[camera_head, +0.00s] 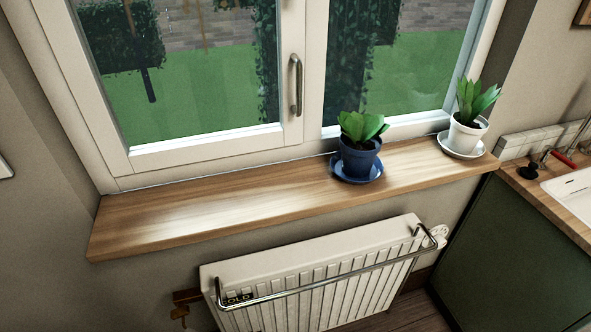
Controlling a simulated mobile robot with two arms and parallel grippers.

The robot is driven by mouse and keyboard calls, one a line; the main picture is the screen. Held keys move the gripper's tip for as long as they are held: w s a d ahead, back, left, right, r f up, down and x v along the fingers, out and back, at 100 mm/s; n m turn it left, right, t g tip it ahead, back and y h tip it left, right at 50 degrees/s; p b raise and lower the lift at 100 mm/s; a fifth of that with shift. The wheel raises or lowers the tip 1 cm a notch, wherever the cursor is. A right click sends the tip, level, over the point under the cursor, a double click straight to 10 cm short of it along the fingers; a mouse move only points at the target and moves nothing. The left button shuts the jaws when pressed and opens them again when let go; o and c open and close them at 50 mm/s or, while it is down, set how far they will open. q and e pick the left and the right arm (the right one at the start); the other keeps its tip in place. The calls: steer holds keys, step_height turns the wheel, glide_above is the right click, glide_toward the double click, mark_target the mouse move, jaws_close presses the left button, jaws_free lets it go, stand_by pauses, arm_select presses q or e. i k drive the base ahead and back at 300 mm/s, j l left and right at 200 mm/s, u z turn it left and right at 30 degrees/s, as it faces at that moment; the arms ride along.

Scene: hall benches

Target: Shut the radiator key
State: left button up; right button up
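A white radiator (300,265) hangs on the wall below the window sill. A brass fitting with a small key-like handle (181,313) sticks out at its lower left; it looks like the radiator key, but I cannot tell whether it is open or shut. A white round knob (439,233) sits at the radiator's right end. Dark lettering that seems to read "COLD" is at the radiator's upper left. Neither of my grippers is in view.
A metal rail (330,283) runs along the radiator's front. The wooden sill (200,215) juts out above, holding a blue pot (360,158) and a white pot (466,135) with plants, each on a saucer. A green cabinet (510,260) with a sink stands at right.

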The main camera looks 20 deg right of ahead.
mark_target(182, 312)
steer(key=z, duration=0.9)
steer(key=u, duration=1.05)
steer(key=z, duration=1.05)
steer(key=u, duration=0.45)
steer(key=j+u, duration=0.15)
steer(key=u, duration=0.8)
